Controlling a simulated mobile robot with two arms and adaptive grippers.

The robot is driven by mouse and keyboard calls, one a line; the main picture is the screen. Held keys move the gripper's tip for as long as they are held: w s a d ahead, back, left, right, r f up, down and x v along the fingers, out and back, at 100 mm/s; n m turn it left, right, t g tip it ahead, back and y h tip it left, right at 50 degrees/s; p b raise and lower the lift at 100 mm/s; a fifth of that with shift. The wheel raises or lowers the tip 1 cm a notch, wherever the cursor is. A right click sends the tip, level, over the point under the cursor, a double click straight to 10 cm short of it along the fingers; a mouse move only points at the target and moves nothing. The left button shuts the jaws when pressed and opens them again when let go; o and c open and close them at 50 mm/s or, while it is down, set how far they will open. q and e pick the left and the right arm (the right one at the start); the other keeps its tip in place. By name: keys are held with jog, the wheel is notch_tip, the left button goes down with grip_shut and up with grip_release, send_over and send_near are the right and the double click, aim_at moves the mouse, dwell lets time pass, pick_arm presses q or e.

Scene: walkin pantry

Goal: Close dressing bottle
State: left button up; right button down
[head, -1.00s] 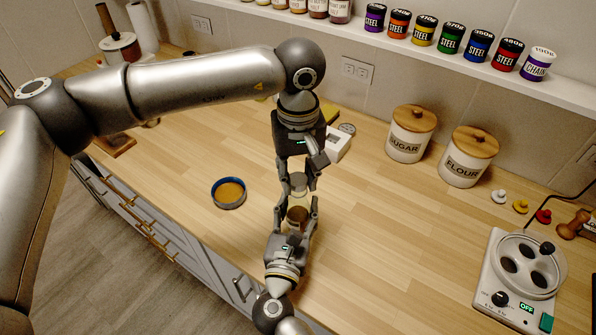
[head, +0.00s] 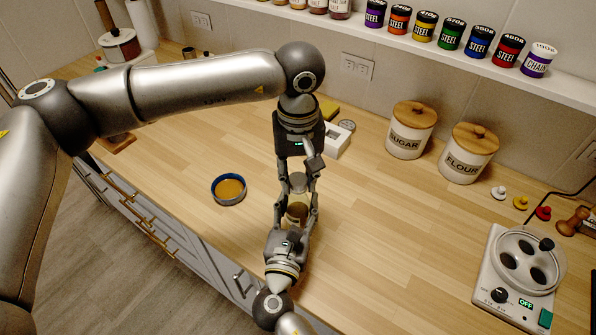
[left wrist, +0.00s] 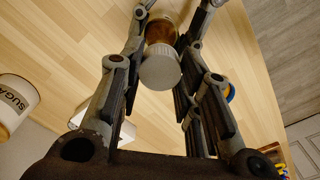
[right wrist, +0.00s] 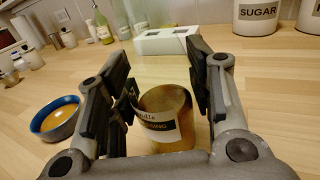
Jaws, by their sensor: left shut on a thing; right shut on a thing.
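The dressing bottle (head: 296,213) is a clear jar with amber-brown contents, held above the counter. My right gripper (head: 294,222) comes up from the near side and is shut around the bottle. The round white cap (left wrist: 160,68) is between my left gripper's fingers (head: 298,178), which point down from above. The cap lines up with the bottle (left wrist: 161,30) and looks close against its top. I cannot tell whether they touch or whether the cap is turned tight.
A blue dish (head: 229,190) with orange contents stands left of the grippers. A white block (head: 337,141) is behind them. Sugar (head: 409,140) and flour (head: 465,165) canisters and a hot plate (head: 515,290) stand right. The middle-right counter is clear.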

pick_arm(q)
jog(key=m, duration=1.1)
jog(key=shift+m, duration=0.4)
jog(key=o, duration=0.6)
jog(key=shift+r, duration=0.15)
jog(key=shift+r, duration=2.15)
